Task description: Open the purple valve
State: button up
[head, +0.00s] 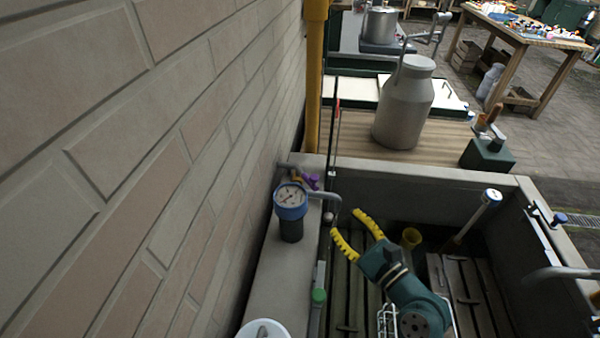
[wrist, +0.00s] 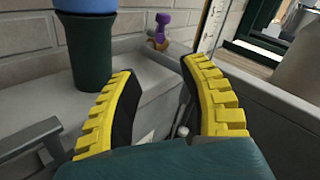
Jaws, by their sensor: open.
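The purple valve (head: 310,181) sits on the ledge by the brick wall in the head view, partly hidden behind the gauge. In the wrist view the purple valve (wrist: 163,20) stands upright on a brass-coloured fitting, beyond the fingertips and between them. My gripper (head: 351,222) has yellow ridged fingers, spread apart and empty. It is over the stone trough, to the right of and nearer than the valve. The fingers also fill the middle of the wrist view (wrist: 158,68), apart from the valve.
A blue-rimmed gauge (head: 291,200) on a dark base stands on the ledge, left of my gripper. A curved grey pipe (head: 325,197) reaches out from near it. A metal churn (head: 404,105) stands on the wooden surface behind. The trough wall (head: 440,172) borders the space.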

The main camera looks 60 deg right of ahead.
jog(key=m, duration=0.3)
jog(key=b, duration=0.3)
send_near(305, 175)
jog(key=x, duration=0.8)
jog(key=shift+w+d+f, duration=0.2)
jog(key=shift+f, duration=0.15)
grip_shut()
